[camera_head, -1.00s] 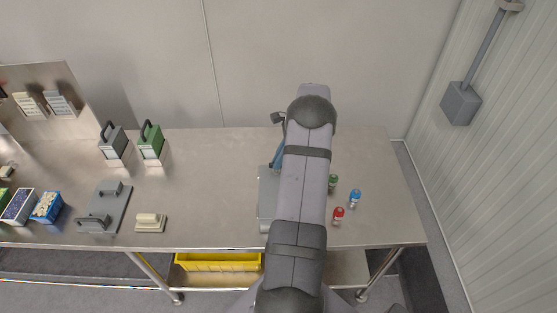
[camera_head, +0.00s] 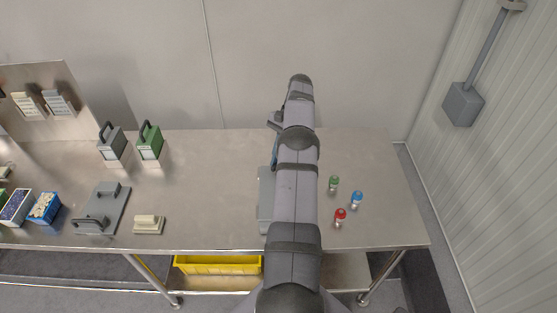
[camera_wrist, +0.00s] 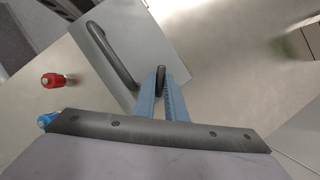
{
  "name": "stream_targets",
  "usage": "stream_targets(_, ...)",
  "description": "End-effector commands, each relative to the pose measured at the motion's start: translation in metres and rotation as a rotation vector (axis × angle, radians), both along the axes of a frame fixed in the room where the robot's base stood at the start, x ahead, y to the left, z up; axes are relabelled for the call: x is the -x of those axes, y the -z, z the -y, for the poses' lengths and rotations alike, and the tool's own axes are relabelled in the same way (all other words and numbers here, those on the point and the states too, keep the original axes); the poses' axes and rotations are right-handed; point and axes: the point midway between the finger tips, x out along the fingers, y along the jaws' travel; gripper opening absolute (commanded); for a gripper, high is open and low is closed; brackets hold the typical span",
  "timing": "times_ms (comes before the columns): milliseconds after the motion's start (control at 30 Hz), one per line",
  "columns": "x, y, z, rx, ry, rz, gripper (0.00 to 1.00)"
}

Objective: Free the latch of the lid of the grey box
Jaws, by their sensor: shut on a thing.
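A flat grey surface (camera_wrist: 145,35) with a large dark curved handle (camera_wrist: 112,58) shows in the wrist view. In the head view its left strip (camera_head: 265,205) shows beside my arm, and the rest is hidden. I cannot tell whether this is the grey box's lid. My gripper (camera_wrist: 160,80) has blue fingers shut on a small dark upright peg (camera_wrist: 160,72), by the surface's edge and right of the handle. I cannot tell whether the peg is the latch.
Red (camera_head: 340,215), blue (camera_head: 357,199) and green (camera_head: 334,182) bottles stand right of my arm. A grey board with handles (camera_head: 115,214), a cream block (camera_head: 148,223), and grey (camera_head: 112,148) and green (camera_head: 150,147) handled boxes are left. The table between is clear.

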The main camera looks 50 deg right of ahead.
Motion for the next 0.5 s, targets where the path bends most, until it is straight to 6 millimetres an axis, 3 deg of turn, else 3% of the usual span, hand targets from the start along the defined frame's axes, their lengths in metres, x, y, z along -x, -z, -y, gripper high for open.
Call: stream_targets(500,-0.0011,-0.0011,-0.0003,0.0,-0.087,0.001,0.0)
